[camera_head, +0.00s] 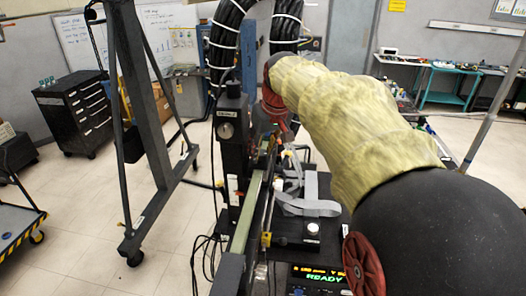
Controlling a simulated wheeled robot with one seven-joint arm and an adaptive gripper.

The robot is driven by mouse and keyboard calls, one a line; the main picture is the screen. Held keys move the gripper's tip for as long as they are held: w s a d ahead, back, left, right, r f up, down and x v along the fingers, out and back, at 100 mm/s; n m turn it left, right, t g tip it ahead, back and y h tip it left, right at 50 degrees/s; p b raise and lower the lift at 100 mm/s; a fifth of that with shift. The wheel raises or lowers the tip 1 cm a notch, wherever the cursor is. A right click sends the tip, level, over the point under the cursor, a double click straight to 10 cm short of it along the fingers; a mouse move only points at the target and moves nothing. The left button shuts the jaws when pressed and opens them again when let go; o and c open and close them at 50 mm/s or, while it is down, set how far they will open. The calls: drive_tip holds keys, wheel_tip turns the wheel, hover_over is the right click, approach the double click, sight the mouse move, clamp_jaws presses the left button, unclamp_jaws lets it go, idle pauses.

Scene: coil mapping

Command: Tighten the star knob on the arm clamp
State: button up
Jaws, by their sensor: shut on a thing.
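My arm reaches in from the lower right in a yellow cover, and its red wrist end points down beside a black upright post. My gripper (274,138) is small, dark and partly hidden at the right side of this post, below the red wrist. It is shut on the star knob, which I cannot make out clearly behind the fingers. The arm clamp (230,118) appears as a black block on the post, with a round silver face on its front. How tight the knob is cannot be told.
A long green-edged rail (248,212) runs toward me below the post. Grey straps (308,207) and a display reading READY (318,280) are to its right. Thick black cable loops (228,40) hang behind. A black gantry frame (150,130) stands left, with open floor around it.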

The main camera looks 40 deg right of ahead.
drive_tip(key=shift+w+a+m+h, duration=0.15)
drive_tip(key=shift+m+h, duration=0.45)
drive_tip(key=shift+m, duration=1)
drive_tip(key=o, duration=1.2)
drive_tip(key=shift+c, duration=0.2)
drive_tip(key=v, duration=0.8)
